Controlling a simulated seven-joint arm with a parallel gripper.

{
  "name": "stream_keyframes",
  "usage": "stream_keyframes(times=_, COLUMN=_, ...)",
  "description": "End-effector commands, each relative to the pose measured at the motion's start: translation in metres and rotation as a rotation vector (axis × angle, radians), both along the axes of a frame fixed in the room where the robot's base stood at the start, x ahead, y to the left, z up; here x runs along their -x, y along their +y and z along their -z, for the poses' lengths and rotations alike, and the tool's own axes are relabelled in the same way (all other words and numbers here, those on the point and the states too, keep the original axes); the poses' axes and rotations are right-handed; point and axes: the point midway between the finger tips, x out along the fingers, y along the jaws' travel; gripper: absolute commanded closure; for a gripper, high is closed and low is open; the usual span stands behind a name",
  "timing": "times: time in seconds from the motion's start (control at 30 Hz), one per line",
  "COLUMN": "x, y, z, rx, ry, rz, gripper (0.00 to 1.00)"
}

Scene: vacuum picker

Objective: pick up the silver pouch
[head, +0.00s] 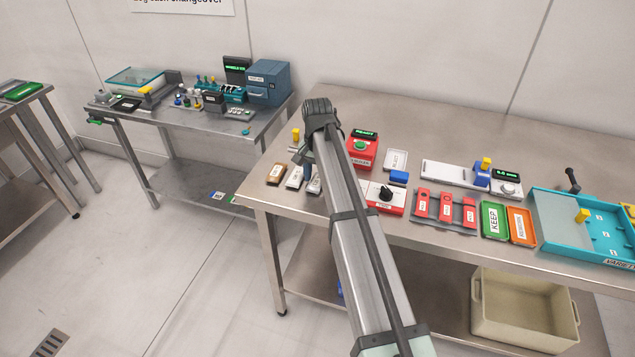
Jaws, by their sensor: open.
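A few small labelled pouches lie in a row near the left front edge of the right steel table (470,135). The leftmost is a brown pouch (275,174). Beside it is a pale grey pouch (294,177), which looks like the silver pouch. Another light-coloured pouch (314,186) lies to its right, close against my arm in the picture and partly hidden. My gripper (301,158) points down just above and behind the pouches, open with nothing seen in it. Its fingertips are small and dark here.
A yellow-topped lever (296,135) stands behind my gripper. To the right are a red button box (362,147), a red-and-white dial box (385,196), red blocks in a grey rack (444,208), green (494,219) and orange trays (521,226), and a blue tray (545,200).

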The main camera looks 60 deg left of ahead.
Motion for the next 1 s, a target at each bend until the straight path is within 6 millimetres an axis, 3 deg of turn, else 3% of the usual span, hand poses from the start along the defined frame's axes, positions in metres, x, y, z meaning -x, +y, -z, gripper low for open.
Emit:
stream_keyframes(times=0.27, x=0.0001, y=-0.0001, z=0.0049, rx=0.000, ry=0.000, rz=0.000, gripper=0.51)
stream_keyframes(times=0.63, x=0.0001, y=-0.0001, z=0.0046, rx=0.000, ry=0.000, rz=0.000, gripper=0.86)
stream_keyframes(times=1.0, x=0.0000, y=0.0006, z=-0.0045, rx=-0.001, ry=0.000, rz=0.000, gripper=0.88)
